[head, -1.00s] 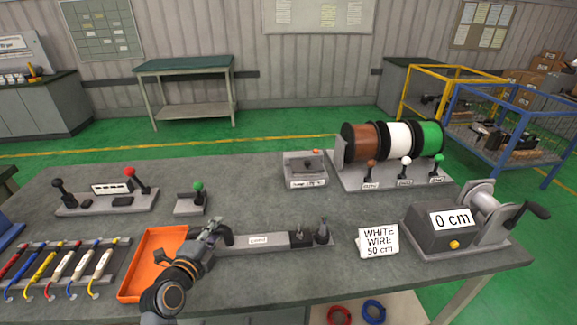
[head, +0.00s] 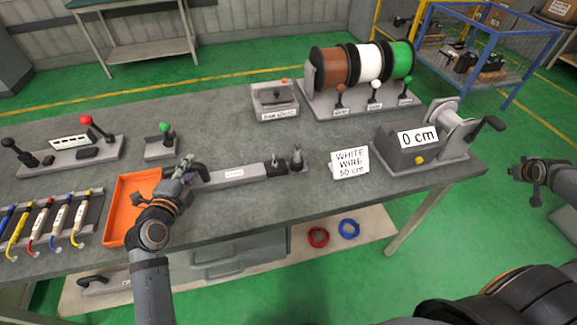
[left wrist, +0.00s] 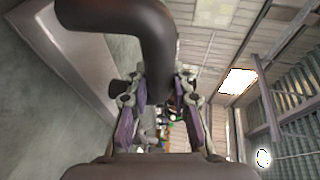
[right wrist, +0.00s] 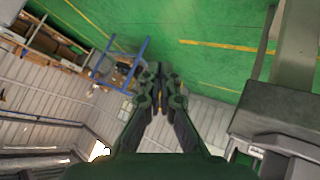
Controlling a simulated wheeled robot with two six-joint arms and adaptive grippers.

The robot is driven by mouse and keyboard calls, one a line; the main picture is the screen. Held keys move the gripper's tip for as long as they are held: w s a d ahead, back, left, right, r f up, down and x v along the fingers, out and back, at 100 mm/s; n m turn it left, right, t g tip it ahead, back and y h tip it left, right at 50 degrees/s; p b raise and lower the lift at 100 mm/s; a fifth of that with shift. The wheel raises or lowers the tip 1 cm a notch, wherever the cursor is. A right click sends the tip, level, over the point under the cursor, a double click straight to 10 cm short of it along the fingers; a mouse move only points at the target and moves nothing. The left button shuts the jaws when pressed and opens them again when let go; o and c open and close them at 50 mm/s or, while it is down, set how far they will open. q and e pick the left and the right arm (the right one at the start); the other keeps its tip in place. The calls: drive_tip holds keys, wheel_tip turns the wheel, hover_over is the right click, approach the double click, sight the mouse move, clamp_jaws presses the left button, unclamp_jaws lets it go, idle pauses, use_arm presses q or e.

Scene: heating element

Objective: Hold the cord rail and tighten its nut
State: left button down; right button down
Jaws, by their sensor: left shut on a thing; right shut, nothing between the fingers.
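The cord rail (head: 237,174) is a long grey bar with a small white label, lying on the bench in the head view. A dark block and an upright metal fitting (head: 296,160) stand at its right end; I cannot make out the nut. My left gripper (head: 186,168) is at the rail's left end, shut on its dark curved handle (head: 201,172). The handle (left wrist: 150,30) also runs between the fingers in the left wrist view. My right gripper (head: 537,178) is shut and empty, off the bench's right side; the right wrist view shows its fingertips (right wrist: 160,85) together.
An orange tray (head: 118,210) lies left of the rail. A white wire sign (head: 350,163) and a winder reading 0 cm (head: 405,150) stand to the right. Wire spools (head: 367,62) are at the back. Red (head: 318,237) and blue coils (head: 349,229) lie below the bench.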

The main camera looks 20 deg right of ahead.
drive_tip(key=w+a+r+t+y, duration=0.1)
drive_tip(key=w+a+r+t, duration=0.1)
drive_tip(key=w+a+r, duration=0.5)
drive_tip(key=w+a+r+m+t+y, duration=0.15)
drive_tip(key=w+r, duration=0.45)
drive_tip(key=r, duration=0.6)
drive_tip(key=w+a+r+t, duration=0.25)
drive_tip(key=w+r, duration=0.35)
drive_tip(key=r, duration=0.3)
drive_tip(key=w+a+r+n+t+y, duration=0.1)
drive_tip(key=w+a+r+t+y, duration=0.35)
drive_tip(key=a+r, duration=0.95)
drive_tip(key=w+a+f+n+g+y, duration=0.1)
drive_tip(key=w+a+f+n+y, duration=0.15)
drive_tip(key=a, duration=0.45)
drive_tip(key=w+a+f+n+g+y, duration=0.1)
drive_tip(key=w+a+f+n, duration=0.15)
drive_tip(key=a, duration=0.45)
drive_tip(key=m+g+y, duration=0.2)
drive_tip(key=m+y, duration=0.8)
approach(275, 162)
drive_tip(key=shift+n, duration=0.25)
drive_tip(key=x, duration=0.5)
drive_tip(key=shift+w+a+r, duration=0.15)
drive_tip(key=shift+a+r, duration=0.1)
drive_tip(key=shift+r, duration=0.1)
